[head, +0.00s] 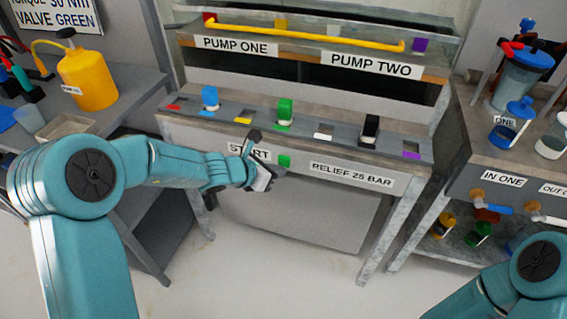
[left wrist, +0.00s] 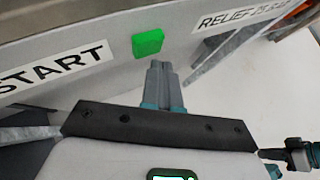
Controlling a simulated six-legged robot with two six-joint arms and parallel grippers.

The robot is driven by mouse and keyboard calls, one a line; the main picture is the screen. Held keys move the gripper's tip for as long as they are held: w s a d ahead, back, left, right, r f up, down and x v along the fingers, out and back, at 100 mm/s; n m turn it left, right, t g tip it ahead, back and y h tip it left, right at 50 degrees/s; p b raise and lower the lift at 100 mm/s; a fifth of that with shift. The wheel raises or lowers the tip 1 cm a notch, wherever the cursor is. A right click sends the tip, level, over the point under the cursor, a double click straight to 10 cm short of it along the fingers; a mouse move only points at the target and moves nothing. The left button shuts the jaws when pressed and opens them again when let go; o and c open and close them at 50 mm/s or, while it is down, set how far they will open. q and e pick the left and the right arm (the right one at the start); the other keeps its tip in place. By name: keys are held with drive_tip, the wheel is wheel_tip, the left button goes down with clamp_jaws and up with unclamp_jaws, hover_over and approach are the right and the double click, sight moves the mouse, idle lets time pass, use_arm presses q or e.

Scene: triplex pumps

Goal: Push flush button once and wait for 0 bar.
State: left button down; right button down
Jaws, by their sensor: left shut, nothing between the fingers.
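A small green button (head: 285,161) sits on the front rail of the pump bench, between the START label (head: 249,153) and the RELIEF 25 BAR label (head: 352,175). No label reading flush is legible, and I see no pressure gauge. My left gripper (head: 268,183) is in front of the rail, just below and left of the button. In the left wrist view the green button (left wrist: 148,43) is just beyond the shut, empty fingertips (left wrist: 158,66). I cannot tell whether they touch it. My right arm shows only at the lower right; its gripper is out of the head view.
The bench top has a blue valve (head: 210,99), a green valve (head: 284,113) and a black valve (head: 370,130) with coloured tags. A yellow bar (head: 305,36) crosses above. An orange can (head: 88,78) stands on the left table. The right bench (head: 480,148) holds cups.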

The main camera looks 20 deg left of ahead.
use_arm(q)
drive_tip(key=shift+w, duration=0.1)
drive_tip(key=shift+w, duration=0.4)
drive_tip(key=shift+w+p, duration=0.2)
drive_tip(key=shift+p, duration=0.2)
drive_tip(key=s+b, duration=0.5)
drive_tip(key=s, duration=0.2)
drive_tip(key=shift+s, duration=0.2)
idle(0.7)
drive_tip(key=shift+a, duration=0.1)
idle(0.5)
